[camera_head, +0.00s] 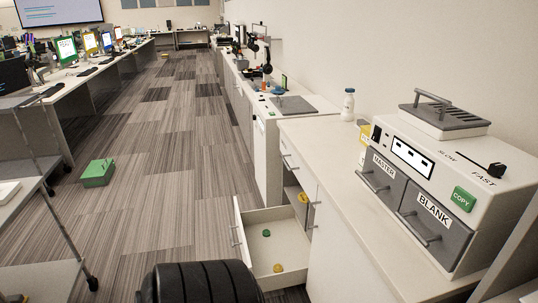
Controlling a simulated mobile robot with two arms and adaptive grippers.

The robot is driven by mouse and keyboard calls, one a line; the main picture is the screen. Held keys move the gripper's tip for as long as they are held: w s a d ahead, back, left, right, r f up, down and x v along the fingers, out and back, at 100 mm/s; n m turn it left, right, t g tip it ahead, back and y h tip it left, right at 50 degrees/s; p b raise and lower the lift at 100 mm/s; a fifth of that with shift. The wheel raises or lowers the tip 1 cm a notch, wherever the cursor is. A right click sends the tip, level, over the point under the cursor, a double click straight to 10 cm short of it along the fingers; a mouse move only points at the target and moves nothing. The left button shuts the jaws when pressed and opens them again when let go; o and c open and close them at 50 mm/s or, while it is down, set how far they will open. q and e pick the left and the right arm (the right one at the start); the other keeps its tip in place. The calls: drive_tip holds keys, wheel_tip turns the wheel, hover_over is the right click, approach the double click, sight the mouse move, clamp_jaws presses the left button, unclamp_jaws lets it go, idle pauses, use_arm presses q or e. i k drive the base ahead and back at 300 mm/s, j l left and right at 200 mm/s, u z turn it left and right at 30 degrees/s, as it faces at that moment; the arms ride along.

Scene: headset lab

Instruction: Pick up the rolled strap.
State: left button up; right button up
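An open white drawer (290,222) stands out from the cabinet at the lower middle. In it lie a small green rolled-looking item (266,233) and a small yellow item (278,268) near its front right. Another yellow item (303,198) shows at the cabinet opening behind the drawer. They are too small to tell which, if any, is the rolled strap. Neither of my grippers can be made out in this view.
The white counter (330,155) on the right bears a copier with drawers labelled MASTER and BLANK (432,215) and a white bottle (348,104). A green box (98,173) sits on the floor at left. The carpeted aisle (165,140) is mostly clear. A wheeled cart (45,200) stands at left.

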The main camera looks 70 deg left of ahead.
sight(277, 268)
drive_tip(key=u, duration=2.1)
drive_tip(key=i+j, duration=0.1)
drive_tip(key=j, duration=0.2)
drive_tip(key=i+j+u, duration=0.1)
drive_tip(key=j, duration=0.2)
drive_tip(key=i+j+u, duration=0.15)
drive_tip(key=i+j, duration=0.15)
drive_tip(key=i+j+u, duration=0.15)
drive_tip(key=i, duration=0.4)
drive_tip(key=i+j+u, duration=0.1)
drive_tip(key=i+j, duration=0.2)
drive_tip(key=i, duration=0.15)
drive_tip(key=i+j+u, duration=0.15)
drive_tip(key=i, duration=0.3)
drive_tip(key=i+j+z, duration=0.1)
drive_tip(key=i+z, duration=0.3)
drive_tip(key=i, duration=0.15)
drive_tip(key=i+j+z, duration=0.4)
drive_tip(key=i, duration=0.15)
drive_tip(key=i+j+z, duration=0.4)
drive_tip(key=i+l, duration=0.05)
drive_tip(key=i, duration=0.05)
